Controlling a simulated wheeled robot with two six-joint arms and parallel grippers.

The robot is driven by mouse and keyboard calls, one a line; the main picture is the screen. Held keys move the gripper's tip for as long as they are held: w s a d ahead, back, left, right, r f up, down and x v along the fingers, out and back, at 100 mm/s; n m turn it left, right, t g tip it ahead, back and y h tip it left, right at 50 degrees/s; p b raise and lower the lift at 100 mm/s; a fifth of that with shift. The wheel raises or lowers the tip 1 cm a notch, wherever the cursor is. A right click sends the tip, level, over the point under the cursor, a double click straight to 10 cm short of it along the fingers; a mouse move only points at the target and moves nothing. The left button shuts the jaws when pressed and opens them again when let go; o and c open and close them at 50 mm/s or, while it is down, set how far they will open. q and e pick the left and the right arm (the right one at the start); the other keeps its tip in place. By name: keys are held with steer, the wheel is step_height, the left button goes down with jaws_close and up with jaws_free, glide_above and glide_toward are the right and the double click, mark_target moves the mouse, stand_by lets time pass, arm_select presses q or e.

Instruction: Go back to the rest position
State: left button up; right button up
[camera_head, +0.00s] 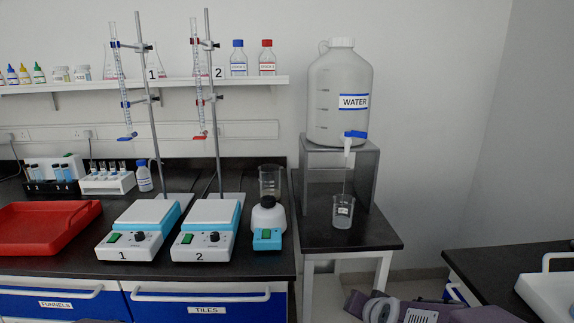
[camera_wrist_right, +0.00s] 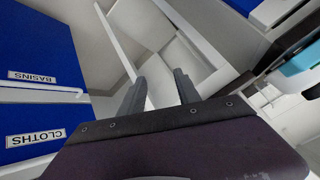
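My right gripper (camera_wrist_right: 160,77) shows in the right wrist view with its two dark fingers apart and nothing between them. It is in front of pale frame bars and a white surface, beside blue drawers. Parts of my purple and grey right arm show low at the right in the head view, below the water stand, but I cannot make out its fingertips there. My left gripper is not in view. A glass beaker (camera_head: 343,211) stands on the small dark table, below the spout of the water jug (camera_head: 340,95).
Stirrer 1 (camera_head: 131,244) and stirrer 2 (camera_head: 203,245) stand on the main bench beside a red tray (camera_head: 40,228). Blue drawers (camera_head: 200,303) are below. Another dark bench (camera_head: 490,262) stands at the right.

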steer(key=s+f+n+g, duration=0.3)
steer(key=s+f+g, duration=0.15)
steer(key=s, duration=0.35)
steer(key=s+f+n+g, duration=0.2)
steer(key=s+f+g, duration=0.1)
steer(key=s+f, duration=0.4)
step_height(320, 180, up, 24)
steer(key=s+p, duration=0.2)
steer(key=p, duration=2.1)
steer(key=shift+s+r+n, duration=0.25)
steer(key=shift+s+n, duration=0.1)
steer(key=shift+n, duration=0.05)
steer(key=shift+p, duration=0.3)
stand_by(2.5)
